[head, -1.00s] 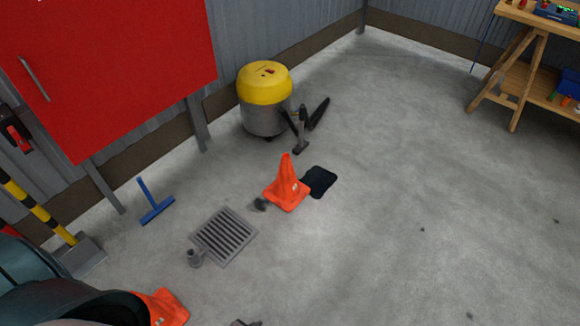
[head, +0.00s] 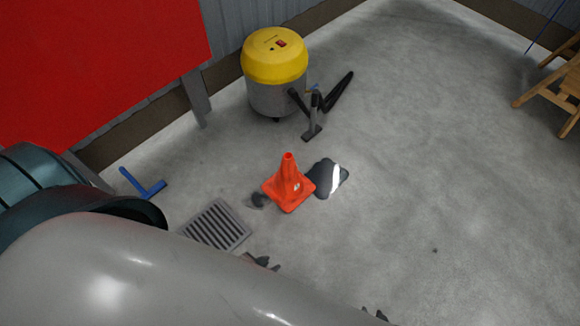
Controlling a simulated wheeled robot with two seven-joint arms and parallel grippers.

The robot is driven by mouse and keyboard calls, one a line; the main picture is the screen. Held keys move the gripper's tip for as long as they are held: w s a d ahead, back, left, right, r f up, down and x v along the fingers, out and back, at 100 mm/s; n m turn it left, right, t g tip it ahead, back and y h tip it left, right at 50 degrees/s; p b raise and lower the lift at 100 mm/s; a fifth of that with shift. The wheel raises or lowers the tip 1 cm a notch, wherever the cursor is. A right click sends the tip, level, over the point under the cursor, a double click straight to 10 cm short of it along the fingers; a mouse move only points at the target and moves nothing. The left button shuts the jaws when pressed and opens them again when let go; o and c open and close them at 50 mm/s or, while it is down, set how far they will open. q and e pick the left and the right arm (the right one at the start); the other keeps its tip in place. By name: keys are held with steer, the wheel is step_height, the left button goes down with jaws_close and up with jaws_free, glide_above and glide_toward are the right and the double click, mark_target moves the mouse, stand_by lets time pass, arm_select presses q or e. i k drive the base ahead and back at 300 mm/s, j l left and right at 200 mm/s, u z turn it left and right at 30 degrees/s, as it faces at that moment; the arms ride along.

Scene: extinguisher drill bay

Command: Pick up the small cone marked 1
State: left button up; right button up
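A small orange cone (head: 288,187) stands upright on the concrete floor near the middle of the head view. It has a small white mark on its base side, too small to read surely. A dark wet-looking patch (head: 322,178) lies just right of it. The dark fingertips of my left gripper (head: 263,263) show below the cone, past my large pale arm, and apart from the cone. The tips of my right gripper (head: 375,315) just show at the bottom edge. Whether either gripper is open is unclear.
A floor drain grate (head: 216,226) lies left of the cone. A blue squeegee (head: 143,184) lies further left. A yellow-topped vacuum (head: 275,75) with a black nozzle (head: 315,115) stands behind. The floor to the right is clear up to a wooden trestle (head: 553,92).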

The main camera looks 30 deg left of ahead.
mark_target(288, 187)
steer(key=i+j, duration=0.7)
steer(key=j, duration=0.2)
